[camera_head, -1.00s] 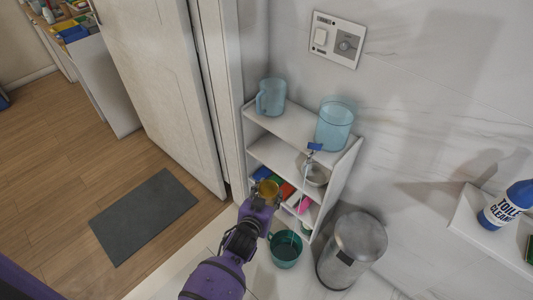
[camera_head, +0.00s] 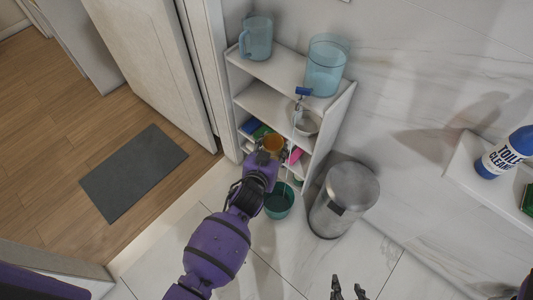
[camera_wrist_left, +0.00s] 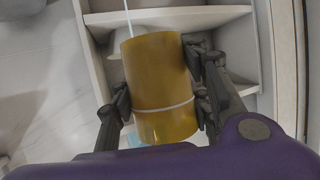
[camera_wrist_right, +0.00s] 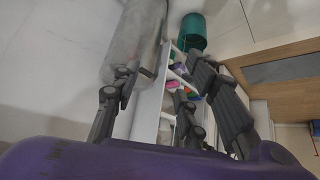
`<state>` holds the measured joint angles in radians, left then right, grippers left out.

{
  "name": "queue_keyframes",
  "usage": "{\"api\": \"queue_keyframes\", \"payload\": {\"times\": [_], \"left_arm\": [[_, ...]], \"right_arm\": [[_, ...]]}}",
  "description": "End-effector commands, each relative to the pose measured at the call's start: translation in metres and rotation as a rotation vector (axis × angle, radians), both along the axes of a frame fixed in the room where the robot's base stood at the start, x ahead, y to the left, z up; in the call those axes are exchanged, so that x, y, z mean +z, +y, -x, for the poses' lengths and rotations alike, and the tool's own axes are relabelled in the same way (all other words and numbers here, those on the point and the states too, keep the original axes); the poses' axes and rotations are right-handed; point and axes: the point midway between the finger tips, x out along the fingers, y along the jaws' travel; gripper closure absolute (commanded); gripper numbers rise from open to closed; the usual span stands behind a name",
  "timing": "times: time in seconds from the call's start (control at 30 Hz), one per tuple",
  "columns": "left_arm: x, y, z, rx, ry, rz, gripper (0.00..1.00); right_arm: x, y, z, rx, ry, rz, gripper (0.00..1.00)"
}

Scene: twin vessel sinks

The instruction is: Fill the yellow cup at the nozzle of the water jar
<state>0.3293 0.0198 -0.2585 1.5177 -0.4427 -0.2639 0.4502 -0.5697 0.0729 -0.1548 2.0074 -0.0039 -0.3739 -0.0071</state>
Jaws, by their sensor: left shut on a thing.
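The yellow cup (camera_head: 272,143) is held in my left gripper (camera_head: 266,156), in front of the shelf. In the left wrist view the cup (camera_wrist_left: 160,85) sits between the two fingers of the left gripper (camera_wrist_left: 160,108). The clear blue water jar (camera_head: 327,66) stands on the shelf top, with its blue-handled nozzle (camera_head: 303,92) at the front. A thin pale line, like a water stream, runs down from the nozzle beside the cup; whether it enters the cup is unclear. My right gripper (camera_head: 348,287) is open and empty, low in the head view; its fingers also show in the right wrist view (camera_wrist_right: 160,85).
A blue pitcher (camera_head: 257,38) stands left of the jar. A metal bowl (camera_head: 307,122) is on the shelf below. A green bucket (camera_head: 279,201) and a metal bin (camera_head: 345,200) stand on the floor. A dark mat (camera_head: 134,172) lies at left.

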Motion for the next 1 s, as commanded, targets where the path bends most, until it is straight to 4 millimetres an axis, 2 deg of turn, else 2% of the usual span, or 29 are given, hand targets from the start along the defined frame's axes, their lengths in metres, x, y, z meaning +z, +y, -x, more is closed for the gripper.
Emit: {"api": "queue_keyframes", "payload": {"times": [0.2,0.6,1.0], "left_arm": [[-0.002,-0.017,-0.022,-0.002,-0.001,0.000,0.81],[-0.001,-0.045,-0.061,-0.001,0.000,0.001,0.81],[0.000,-0.060,-0.082,0.000,0.000,-0.001,0.81]], "right_arm": [[-0.011,0.001,-0.002,0.006,0.003,0.001,0.60],[-0.021,0.000,-0.003,0.011,0.003,0.005,0.60],[-0.032,0.000,0.000,0.016,0.013,0.008,0.60]]}}
